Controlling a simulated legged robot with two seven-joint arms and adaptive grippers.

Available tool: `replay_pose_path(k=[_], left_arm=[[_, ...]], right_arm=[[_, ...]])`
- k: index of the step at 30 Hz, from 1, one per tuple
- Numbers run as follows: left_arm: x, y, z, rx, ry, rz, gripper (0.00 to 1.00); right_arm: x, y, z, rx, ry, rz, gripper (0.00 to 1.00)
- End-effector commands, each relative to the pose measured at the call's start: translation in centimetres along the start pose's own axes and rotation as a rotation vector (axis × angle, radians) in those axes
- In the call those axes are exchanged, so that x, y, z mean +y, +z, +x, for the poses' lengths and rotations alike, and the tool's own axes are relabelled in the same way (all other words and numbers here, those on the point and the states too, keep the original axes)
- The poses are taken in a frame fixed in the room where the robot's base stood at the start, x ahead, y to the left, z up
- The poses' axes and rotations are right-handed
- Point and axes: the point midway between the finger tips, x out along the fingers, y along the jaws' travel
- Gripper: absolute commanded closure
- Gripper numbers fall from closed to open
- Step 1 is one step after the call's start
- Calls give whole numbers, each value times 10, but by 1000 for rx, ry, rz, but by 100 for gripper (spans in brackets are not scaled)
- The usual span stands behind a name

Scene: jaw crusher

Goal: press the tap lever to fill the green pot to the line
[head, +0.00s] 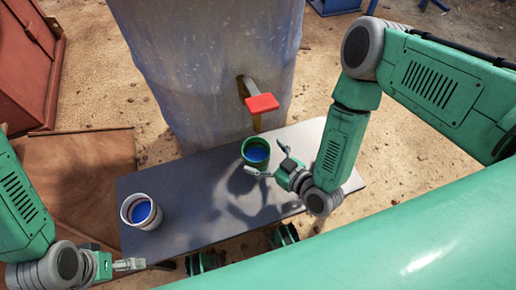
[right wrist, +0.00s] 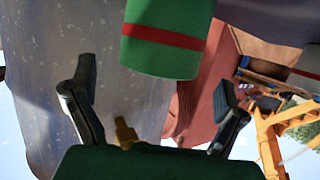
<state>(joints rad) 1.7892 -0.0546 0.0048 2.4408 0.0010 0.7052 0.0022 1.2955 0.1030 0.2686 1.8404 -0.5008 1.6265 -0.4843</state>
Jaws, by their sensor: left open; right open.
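The green pot (head: 246,147) stands upright on the bench below the tap, with blue liquid inside. In the right wrist view the pot (right wrist: 165,55) appears upside down, with a red line around it. The liquid level against that line cannot be told. The red tap lever (head: 262,103) sits on the tap at the front of the grey tank; the brass spout (right wrist: 125,132) shows in the wrist view. My right gripper (head: 267,158) is open, its fingers beside the pot; contact is unclear. My left gripper (head: 130,264) is open near the bench's front left corner, away from the pot.
A white pot (head: 127,212) with blue liquid stands at the bench's left end. The grey bench (head: 190,185) is clear between the two pots. The large grey tank (head: 210,65) rises directly behind the bench. A rusty red metal box (head: 28,65) stands at the left.

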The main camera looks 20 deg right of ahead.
Motion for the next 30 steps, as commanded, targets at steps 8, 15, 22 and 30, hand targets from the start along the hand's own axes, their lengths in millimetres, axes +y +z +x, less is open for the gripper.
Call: replay_pose_path(k=[8, 15, 22, 30], left_arm=[[0, -1, -21, 0, 0, 0, 6], [0, -1, -26, 0, 0, 0, 6], [0, -1, -26, 0, 0, 0, 6], [0, -1, -26, 0, 0, 0, 6]], right_arm=[[0, -1, -62, -5, 1, 1, 6], [0, 0, -87, -1, 1, 0, 6], [0, 0, -89, -1, 1, 0, 6], [0, 9, -90, -286, -49, 52, 6]])
